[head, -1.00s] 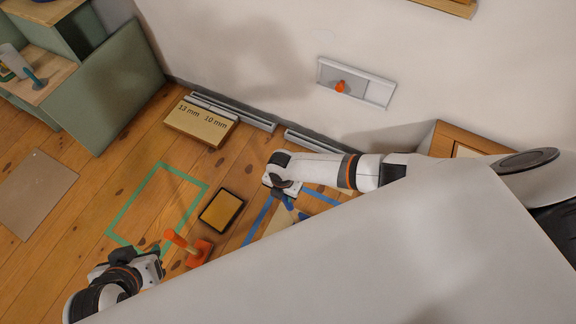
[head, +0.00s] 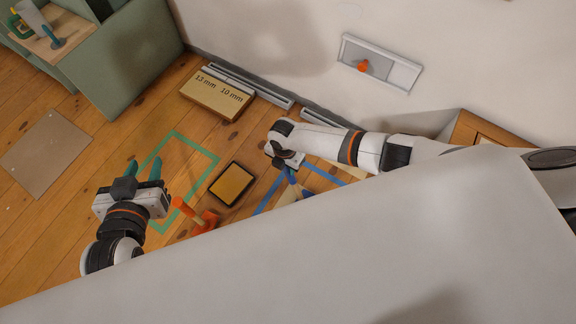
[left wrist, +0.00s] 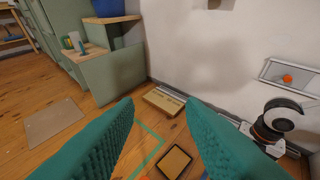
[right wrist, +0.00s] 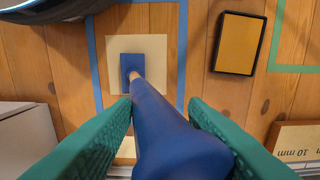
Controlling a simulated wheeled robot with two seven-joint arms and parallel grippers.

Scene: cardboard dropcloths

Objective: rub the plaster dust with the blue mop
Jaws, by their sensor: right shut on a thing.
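My right gripper (right wrist: 165,115) is shut on the blue mop (right wrist: 165,125), which points down and away from the wrist. Its flat blue head (right wrist: 131,66) shows over a pale cream square (right wrist: 155,62) inside blue tape; I cannot tell whether it touches. The cream square may be the plaster dust; no loose grains show. In the head view my right gripper (head: 288,165) is above the blue-taped area, and its arm and my body hide much of it. My left gripper (head: 143,168) is open and empty, near the green tape outline.
An orange tool (head: 203,219) stands beside the green tape outline (head: 203,148). A black-edged tray with a yellow surface (head: 231,184) lies between the taped areas. A marked box (head: 217,96) is by the wall. A brown sheet (head: 45,155) lies at left.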

